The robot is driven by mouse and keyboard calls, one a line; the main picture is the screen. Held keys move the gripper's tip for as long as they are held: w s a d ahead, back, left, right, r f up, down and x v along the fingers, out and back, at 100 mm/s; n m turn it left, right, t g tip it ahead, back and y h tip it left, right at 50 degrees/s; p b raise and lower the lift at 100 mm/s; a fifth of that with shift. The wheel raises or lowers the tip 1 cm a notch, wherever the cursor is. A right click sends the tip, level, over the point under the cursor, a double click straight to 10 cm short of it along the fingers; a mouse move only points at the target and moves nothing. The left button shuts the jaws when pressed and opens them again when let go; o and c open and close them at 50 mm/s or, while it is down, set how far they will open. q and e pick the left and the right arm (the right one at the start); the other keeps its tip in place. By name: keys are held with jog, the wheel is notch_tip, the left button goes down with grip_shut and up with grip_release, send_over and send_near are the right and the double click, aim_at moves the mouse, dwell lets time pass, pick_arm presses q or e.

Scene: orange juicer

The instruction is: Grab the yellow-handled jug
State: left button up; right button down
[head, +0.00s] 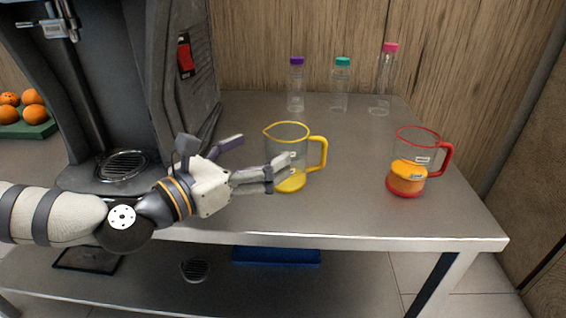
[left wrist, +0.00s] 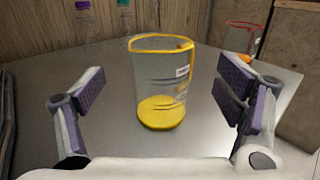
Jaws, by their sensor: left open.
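The yellow-handled jug (head: 285,153) is clear, with a yellow rim, base and handle, and stands upright on the metal table. My left gripper (head: 258,163) is open at the jug's left side, with one finger overlapping the jug in the head view. In the left wrist view the jug (left wrist: 161,85) stands ahead, between the spread fingers of my left gripper (left wrist: 161,108). I see no clear contact. Its handle is on the right in the head view, on the side away from the gripper. My right gripper is not in view.
A red-handled jug (head: 405,150) with orange contents stands to the right. Bottles with purple (head: 296,88), teal (head: 340,88) and pink (head: 384,80) caps stand at the back. The juicer (head: 180,80) is at left. Table room is clear between the jugs.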

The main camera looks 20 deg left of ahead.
aim_at(288, 137)
pick_arm(q)
jog(key=x, duration=0.7)
jog(key=shift+w+d, duration=0.15)
jog(key=shift+w, duration=0.2)
jog(key=c, duration=1.3)
